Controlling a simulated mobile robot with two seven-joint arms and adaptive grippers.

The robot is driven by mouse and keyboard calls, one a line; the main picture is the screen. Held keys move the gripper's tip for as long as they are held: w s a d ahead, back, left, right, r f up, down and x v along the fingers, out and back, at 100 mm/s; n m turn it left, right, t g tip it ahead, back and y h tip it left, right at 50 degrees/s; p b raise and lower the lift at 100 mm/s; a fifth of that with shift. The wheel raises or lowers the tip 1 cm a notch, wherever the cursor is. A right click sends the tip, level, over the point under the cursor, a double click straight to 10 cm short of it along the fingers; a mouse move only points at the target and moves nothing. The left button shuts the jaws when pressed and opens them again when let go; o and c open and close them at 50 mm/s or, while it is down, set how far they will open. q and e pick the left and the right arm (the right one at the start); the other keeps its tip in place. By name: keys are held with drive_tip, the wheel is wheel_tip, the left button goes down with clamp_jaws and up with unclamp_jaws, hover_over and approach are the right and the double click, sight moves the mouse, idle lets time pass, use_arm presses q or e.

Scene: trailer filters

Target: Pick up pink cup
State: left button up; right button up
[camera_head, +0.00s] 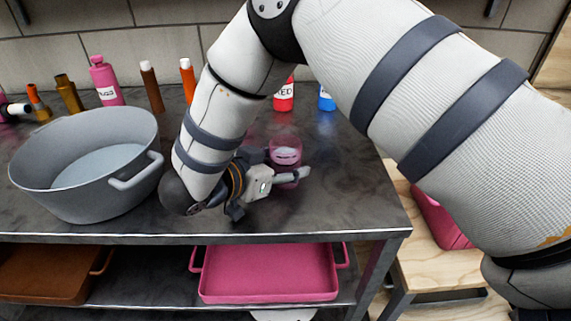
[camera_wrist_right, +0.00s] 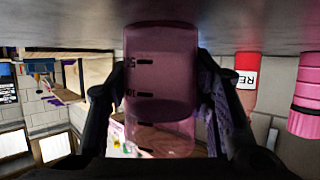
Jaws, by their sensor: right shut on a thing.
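The pink cup (camera_head: 285,158) is a see-through pink beaker with dark marks. It stands on the dark countertop in the head view, at the right of the counter. In the right wrist view the pink cup (camera_wrist_right: 160,90) fills the middle, upside down in the picture, between the two dark fingers. My right gripper (camera_head: 284,172) is shut on the cup from the front and left side, low over the counter. In the wrist view my right gripper (camera_wrist_right: 160,100) has a finger on each side of the cup. My left gripper is not in view.
A large grey pot (camera_head: 60,195) stands at the left of the counter. A red bottle (camera_head: 284,98) and a blue bottle (camera_head: 326,100) stand behind the cup. A pink bottle (camera_head: 105,82) and several tubes line the back left. A pink tray (camera_head: 268,275) lies on the shelf below.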

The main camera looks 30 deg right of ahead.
sight(276, 152)
drive_tip(key=shift+r, duration=0.15)
drive_tip(key=shift+r, duration=0.55)
wheel_tip(276, 152, up, 2)
drive_tip(key=shift+r+p, duration=0.1)
drive_tip(key=shift+p, duration=0.2)
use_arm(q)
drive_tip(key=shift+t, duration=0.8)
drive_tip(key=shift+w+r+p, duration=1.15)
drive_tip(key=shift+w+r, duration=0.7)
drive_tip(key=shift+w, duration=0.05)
use_arm(e)
drive_tip(key=s+a+r, duration=0.9)
drive_tip(key=a, duration=0.1)
drive_tip(key=shift+s+r, duration=0.2)
